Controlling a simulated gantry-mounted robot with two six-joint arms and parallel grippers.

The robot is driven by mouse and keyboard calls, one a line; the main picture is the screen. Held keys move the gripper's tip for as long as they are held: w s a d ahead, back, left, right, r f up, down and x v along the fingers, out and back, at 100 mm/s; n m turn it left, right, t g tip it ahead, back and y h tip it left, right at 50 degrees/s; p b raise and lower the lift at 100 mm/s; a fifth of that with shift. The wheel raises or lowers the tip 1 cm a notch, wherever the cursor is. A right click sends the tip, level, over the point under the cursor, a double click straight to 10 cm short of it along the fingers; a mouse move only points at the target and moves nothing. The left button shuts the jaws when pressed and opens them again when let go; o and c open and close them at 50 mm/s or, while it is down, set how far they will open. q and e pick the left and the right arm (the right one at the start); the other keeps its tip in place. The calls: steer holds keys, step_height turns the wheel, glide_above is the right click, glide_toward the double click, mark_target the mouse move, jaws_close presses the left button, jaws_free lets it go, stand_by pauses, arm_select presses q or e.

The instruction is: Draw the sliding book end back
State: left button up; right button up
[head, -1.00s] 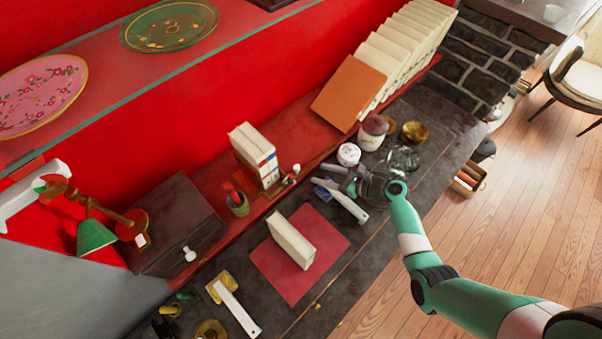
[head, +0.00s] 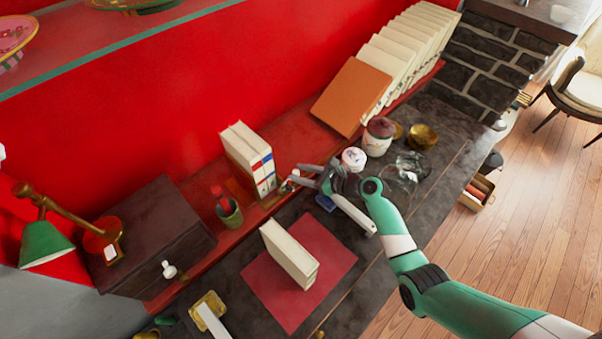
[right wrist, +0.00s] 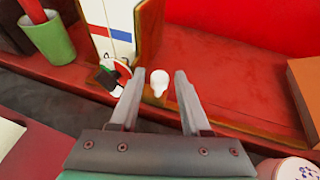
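The book end (right wrist: 150,28) is a brown upright plate against the right side of a few white books (head: 247,158) on the red shelf. A white knob (right wrist: 160,83) shows at its foot in the right wrist view, and is small in the head view (head: 294,172). My right gripper (head: 304,178) is at the shelf's front edge. In the right wrist view its fingers (right wrist: 160,74) are apart, with the knob between their tips; I cannot tell whether they touch it. The book end's base is partly hidden.
A green cup (head: 229,213) stands left of the books. An orange book (head: 348,97) leans on a row of pale books at the right. A white jar (head: 354,158) is close beside my right gripper.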

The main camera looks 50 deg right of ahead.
jaws_close()
stand_by(1.2)
